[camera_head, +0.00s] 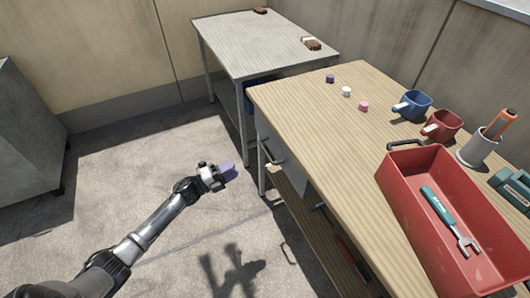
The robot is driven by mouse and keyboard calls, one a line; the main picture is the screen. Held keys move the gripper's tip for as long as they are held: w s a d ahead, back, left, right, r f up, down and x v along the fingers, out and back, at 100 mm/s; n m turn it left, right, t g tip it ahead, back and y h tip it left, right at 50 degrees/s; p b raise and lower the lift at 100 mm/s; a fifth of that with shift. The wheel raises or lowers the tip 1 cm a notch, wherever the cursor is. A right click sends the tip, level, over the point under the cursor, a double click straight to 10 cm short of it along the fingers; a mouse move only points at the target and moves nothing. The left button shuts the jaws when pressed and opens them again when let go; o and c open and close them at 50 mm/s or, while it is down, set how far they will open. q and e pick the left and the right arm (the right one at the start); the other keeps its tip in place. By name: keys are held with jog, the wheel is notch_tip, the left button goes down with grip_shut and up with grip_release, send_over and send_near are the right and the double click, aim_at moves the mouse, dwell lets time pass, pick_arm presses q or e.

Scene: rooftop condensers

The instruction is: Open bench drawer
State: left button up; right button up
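The wooden-topped bench (310,115) stands at the right. Under the left end of its top is a grey drawer front (268,137) with a small handle (272,158). The drawer looks closed, but I see its front only at a steep angle. My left gripper (228,171) is to the left of the drawer, over the concrete floor and apart from the handle. My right gripper is not in view.
On the bench are a red toolbox (400,172) with a wrench (450,220), a blue mug (413,105), a red mug (442,126), a grey cup (478,150) and small coloured pieces. A grey table (255,40) stands behind. The floor (130,170) at left is clear.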

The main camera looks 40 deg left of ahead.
aim_at(266, 153)
pick_arm(q)
jog(key=shift+m, duration=0.3)
jog(key=shift+d+b+x, duration=0.2)
jog(key=shift+b+x, duration=2.1)
jog(key=shift+x, duration=4.65)
jog(key=shift+s+r, duration=0.15)
jog(key=shift+s, duration=0.05)
jog(key=shift+c, duration=0.5)
grip_shut()
